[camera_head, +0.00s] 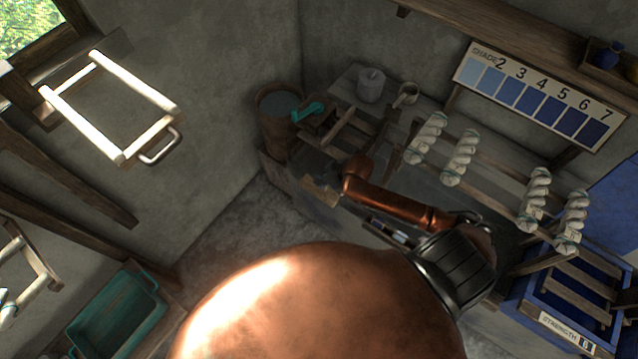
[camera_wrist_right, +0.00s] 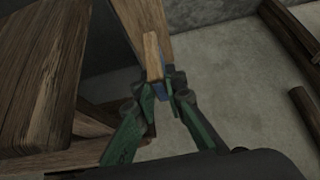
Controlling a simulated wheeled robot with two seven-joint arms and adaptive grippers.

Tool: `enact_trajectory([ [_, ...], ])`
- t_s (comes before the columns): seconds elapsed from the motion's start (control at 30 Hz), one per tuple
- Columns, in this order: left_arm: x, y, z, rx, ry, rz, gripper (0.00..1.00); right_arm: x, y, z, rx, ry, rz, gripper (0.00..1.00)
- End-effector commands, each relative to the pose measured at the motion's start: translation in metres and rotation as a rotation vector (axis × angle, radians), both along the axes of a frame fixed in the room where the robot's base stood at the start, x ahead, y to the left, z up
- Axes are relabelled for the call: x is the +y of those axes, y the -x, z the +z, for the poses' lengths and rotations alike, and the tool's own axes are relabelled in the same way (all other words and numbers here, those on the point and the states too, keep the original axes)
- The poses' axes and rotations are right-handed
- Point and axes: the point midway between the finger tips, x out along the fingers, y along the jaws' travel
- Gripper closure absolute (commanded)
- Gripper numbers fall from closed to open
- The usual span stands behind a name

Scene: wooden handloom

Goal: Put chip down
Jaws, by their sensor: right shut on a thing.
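My right gripper (camera_wrist_right: 165,82) shows in the right wrist view with its green fingers closed around a small chip (camera_wrist_right: 154,64). The chip has a pale wooden edge, and some blue shows between the fingertips. The chip stands out beyond the fingertips, and the fingers hide part of it. In the head view my copper right arm reaches over the front of the bench, and its links hide much of the gripper. A numbered shade card (camera_head: 541,95) with pale to dark blue squares stands at the back right. My left gripper is not in view.
The bench (camera_head: 440,180) carries a grey jar (camera_head: 370,85), a small cup (camera_head: 405,94) and several pale yarn skeins (camera_head: 460,157) on rails. A bucket (camera_head: 277,105) stands at its left end. A blue crate (camera_head: 590,310) is at right, a green tub (camera_head: 115,318) at lower left.

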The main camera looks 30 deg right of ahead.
Motion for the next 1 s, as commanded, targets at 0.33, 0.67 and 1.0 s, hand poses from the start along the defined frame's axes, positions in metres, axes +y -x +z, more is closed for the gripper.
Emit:
enact_trajectory([
  [0.33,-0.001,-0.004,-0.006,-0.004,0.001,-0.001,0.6,0.0,-0.013,-0.027,0.002,0.0,-0.001,1.0],
  [0.67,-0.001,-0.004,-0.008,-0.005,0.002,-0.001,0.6,-0.001,-0.013,-0.046,-0.001,0.002,0.001,1.0],
  [1.0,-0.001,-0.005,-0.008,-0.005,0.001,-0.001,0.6,-0.001,-0.012,-0.048,0.0,0.002,0.0,0.78],
])
